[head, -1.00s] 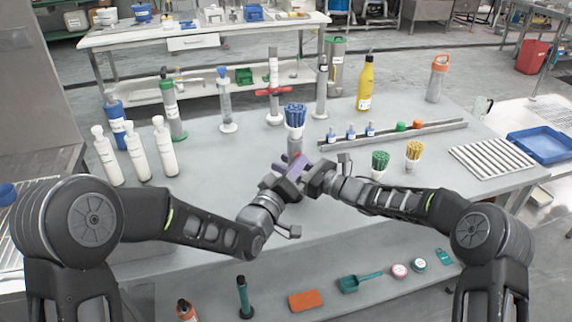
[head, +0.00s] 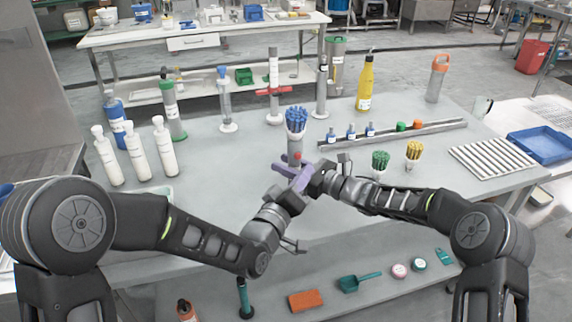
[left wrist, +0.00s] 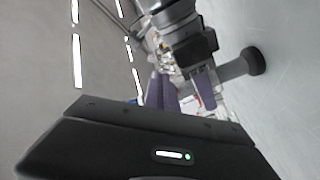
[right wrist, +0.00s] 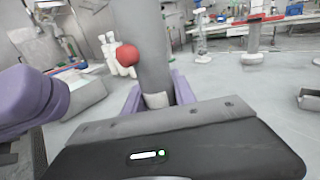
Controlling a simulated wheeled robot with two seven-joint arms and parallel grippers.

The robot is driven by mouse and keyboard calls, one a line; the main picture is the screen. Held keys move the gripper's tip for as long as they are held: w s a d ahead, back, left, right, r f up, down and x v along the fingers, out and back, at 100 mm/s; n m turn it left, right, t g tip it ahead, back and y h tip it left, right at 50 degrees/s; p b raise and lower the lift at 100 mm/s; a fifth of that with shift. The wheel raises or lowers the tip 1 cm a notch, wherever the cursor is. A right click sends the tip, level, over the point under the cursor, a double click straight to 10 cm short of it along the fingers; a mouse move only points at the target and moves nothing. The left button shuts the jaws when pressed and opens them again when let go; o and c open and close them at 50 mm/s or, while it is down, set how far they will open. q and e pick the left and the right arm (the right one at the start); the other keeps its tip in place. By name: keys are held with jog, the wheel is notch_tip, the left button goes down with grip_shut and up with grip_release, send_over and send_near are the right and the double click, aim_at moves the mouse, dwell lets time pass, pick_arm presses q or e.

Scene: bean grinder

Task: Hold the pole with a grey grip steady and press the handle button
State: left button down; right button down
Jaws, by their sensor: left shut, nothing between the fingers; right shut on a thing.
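The pole with a grey grip (head: 295,147) stands upright near the table's middle, with blue bristles (head: 295,120) at its top. Its red button (right wrist: 127,55) shows clearly in the right wrist view. My right gripper (right wrist: 155,95) is shut on the pole, below the button. Its dark foot (left wrist: 254,60) shows on the table in the left wrist view. My left gripper (head: 300,178) is shut and empty on the near side of the pole. Its purple fingers (right wrist: 30,97) show left of the button in the right wrist view, apart from it.
White bottles (head: 135,150) stand at the left of the table. A rack (head: 395,133) with small bottles lies behind at the right, with green (head: 380,160) and yellow (head: 414,151) brushes in front of it. The table's front left area is mostly clear.

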pick_arm(q)
jog(key=s, duration=0.1)
jog(key=s+d, duration=0.1)
jog(key=shift+s, duration=0.4)
dwell(0.3)
pick_arm(e)
jog(key=c, duration=0.9)
grip_release()
jog(key=shift+c, duration=0.2)
jog(key=shift+d, duration=0.1)
jog(key=v, duration=1.2)
